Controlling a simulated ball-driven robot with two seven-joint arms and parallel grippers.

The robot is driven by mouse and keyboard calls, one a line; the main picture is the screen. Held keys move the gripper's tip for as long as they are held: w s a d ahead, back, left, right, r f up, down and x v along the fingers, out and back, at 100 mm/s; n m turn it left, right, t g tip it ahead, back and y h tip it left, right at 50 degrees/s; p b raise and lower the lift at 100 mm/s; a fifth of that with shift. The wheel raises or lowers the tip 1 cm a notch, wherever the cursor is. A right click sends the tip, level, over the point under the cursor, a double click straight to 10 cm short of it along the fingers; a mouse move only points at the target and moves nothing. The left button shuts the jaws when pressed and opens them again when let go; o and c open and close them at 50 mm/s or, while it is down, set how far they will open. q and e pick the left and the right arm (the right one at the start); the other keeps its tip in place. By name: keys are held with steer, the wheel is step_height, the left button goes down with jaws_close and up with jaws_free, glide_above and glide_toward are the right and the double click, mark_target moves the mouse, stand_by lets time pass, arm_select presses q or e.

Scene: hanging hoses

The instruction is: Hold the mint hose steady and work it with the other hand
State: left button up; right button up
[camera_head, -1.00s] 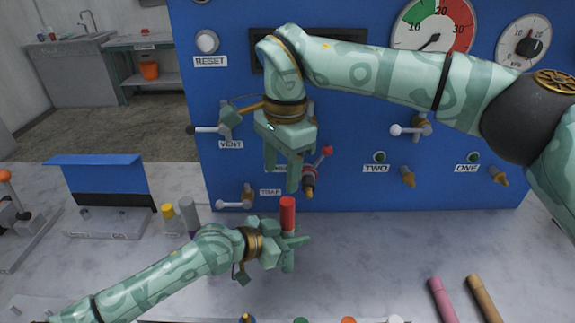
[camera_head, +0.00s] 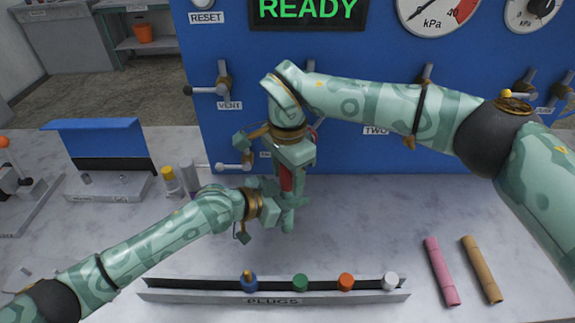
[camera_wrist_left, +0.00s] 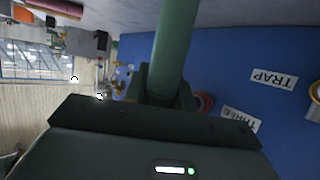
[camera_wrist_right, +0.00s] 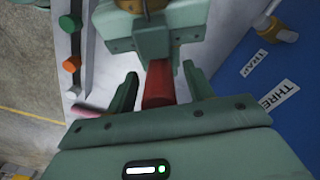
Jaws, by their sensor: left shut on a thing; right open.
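The mint hose stands upright above the bench, with a red upper end (camera_head: 286,178) and a mint lower part (camera_head: 289,221). My left gripper (camera_head: 280,206) is shut on it below the red end. In the left wrist view the mint tube (camera_wrist_left: 177,45) runs out from between the jaws. My right gripper (camera_head: 291,172) has come in from above and is open, with its fingers on either side of the red end. The right wrist view shows the red part (camera_wrist_right: 158,84) between the two fingers, with gaps beside it. The gripper hides the very top.
A plug rack (camera_head: 200,291) with several coloured plugs lies at the front. A pink tube (camera_head: 441,270) and a tan tube (camera_head: 482,269) lie at right. The blue panel (camera_head: 350,155) with valves and a READY display (camera_head: 307,10) stands behind. Small bottles (camera_head: 188,177) stand left.

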steer(key=shift+c, duration=0.3)
steer(key=c, duration=1)
steer(key=shift+c, duration=0.2)
steer(key=shift+r, duration=0.75)
steer(key=shift+r, duration=2.45)
steer(key=shift+r, duration=0.1)
steer(key=shift+r, duration=1.4)
